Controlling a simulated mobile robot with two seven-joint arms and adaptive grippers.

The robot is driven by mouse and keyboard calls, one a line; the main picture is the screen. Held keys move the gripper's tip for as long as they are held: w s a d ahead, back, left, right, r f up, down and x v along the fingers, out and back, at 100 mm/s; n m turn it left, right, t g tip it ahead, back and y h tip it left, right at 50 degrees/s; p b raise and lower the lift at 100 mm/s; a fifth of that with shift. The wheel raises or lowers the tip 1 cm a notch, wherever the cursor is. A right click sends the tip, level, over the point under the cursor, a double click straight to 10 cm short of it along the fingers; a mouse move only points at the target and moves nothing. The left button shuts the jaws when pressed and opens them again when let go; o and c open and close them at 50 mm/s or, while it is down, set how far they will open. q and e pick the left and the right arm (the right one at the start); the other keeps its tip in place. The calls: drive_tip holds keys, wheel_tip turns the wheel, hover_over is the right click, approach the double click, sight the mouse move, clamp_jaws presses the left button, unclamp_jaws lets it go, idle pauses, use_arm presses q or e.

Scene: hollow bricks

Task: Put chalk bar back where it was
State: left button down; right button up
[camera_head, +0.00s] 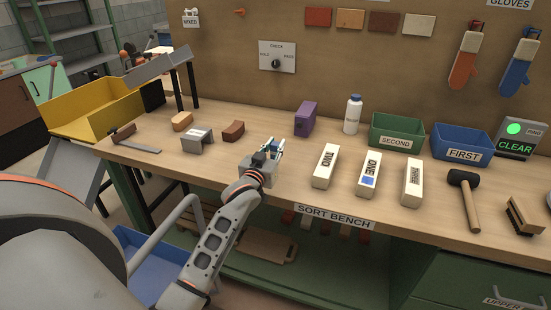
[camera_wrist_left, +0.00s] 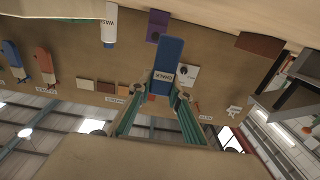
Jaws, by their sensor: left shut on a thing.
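The chalk bar (camera_wrist_left: 168,58) is blue with a white CHALK label. In the left wrist view it sits between the two teal-sided fingers of my left gripper (camera_wrist_left: 160,92), which is shut on it. In the head view my left gripper (camera_head: 273,146) is over the front middle of the bench, left of the white bar marked TWO (camera_head: 325,166). The bar is hardly distinguishable there. Whether it touches the bench cannot be told. My right gripper is not in view.
Right of TWO stand the bar marked ONE (camera_head: 369,175) and another white bar (camera_head: 412,183). Behind are a purple block (camera_head: 306,119), white bottle (camera_head: 352,115), green SECOND bin (camera_head: 397,132) and blue FIRST bin (camera_head: 462,142). A brown block (camera_head: 233,131) and grey bridge-shaped block (camera_head: 197,139) lie left.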

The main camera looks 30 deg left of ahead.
use_arm(q)
drive_tip(key=shift+f+b, duration=0.45)
drive_tip(key=shift+f, duration=1.55)
drive_tip(key=shift+f, duration=0.1)
drive_tip(key=c, duration=1.9)
unclamp_jaws()
drive_tip(key=shift+s, duration=0.15)
drive_tip(key=v, duration=1.1)
drive_tip(key=s+d+f+m+g+h, duration=0.2)
drive_tip(key=s+d+f, duration=0.4)
drive_tip(key=s+f, duration=0.1)
drive_tip(key=s+d+f+m+g+h, duration=0.2)
drive_tip(key=s+d+f, duration=0.5)
drive_tip(key=f, duration=0.3)
drive_tip(key=s+d+f+m+g+h, duration=0.2)
drive_tip(key=s+d+f+m+h, duration=0.1)
drive_tip(key=s+d+f, duration=0.4)
drive_tip(key=shift+s+d+f+g+p, duration=0.1)
drive_tip(key=shift+s+f+g+p, duration=0.25)
drive_tip(key=shift+s+f, duration=0.75)
